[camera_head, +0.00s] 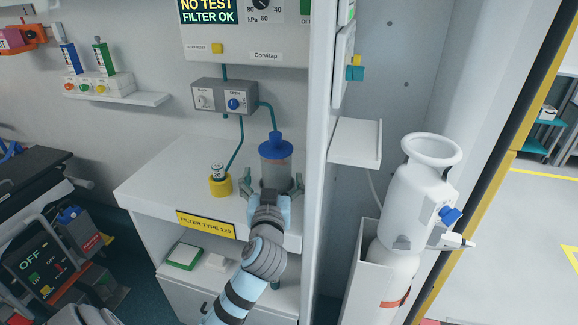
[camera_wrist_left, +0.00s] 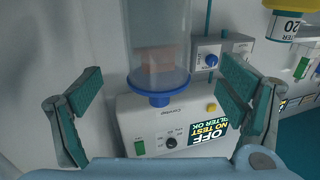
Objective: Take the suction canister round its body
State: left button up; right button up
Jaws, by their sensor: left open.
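The suction canister (camera_head: 277,172) is a clear cylinder with a blue lid (camera_head: 276,146). It stands on the white counter (camera_head: 150,187) under the wall unit, and its lower part is partly hidden by my gripper. My left gripper (camera_head: 271,186) is open, with one finger to each side of the canister. In the left wrist view, which is turned upside down, the canister (camera_wrist_left: 156,40) shows between the spread fingers (camera_wrist_left: 162,82), with clear gaps on both sides. My right gripper is not in view.
A yellow holder (camera_head: 220,188) with a small labelled filter stands just left of the canister. A control box (camera_head: 222,98) with hoses hangs above. A white partition (camera_head: 318,150) rises close to the right. A white tank (camera_head: 410,205) stands beyond it.

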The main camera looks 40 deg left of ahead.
aim_at(276, 160)
pick_arm(q)
jog(key=x, duration=0.7)
jog(key=shift+w+r+b, duration=0.15)
jog(key=shift+r+b, duration=0.15)
jog(key=shift+b, duration=0.1)
jog(key=shift+w+a+f, duration=0.1)
jog(key=shift+w+a, duration=0.05)
jog(key=shift+w, duration=0.1)
jog(key=shift+s, duration=0.15)
jog(key=c, duration=1.4)
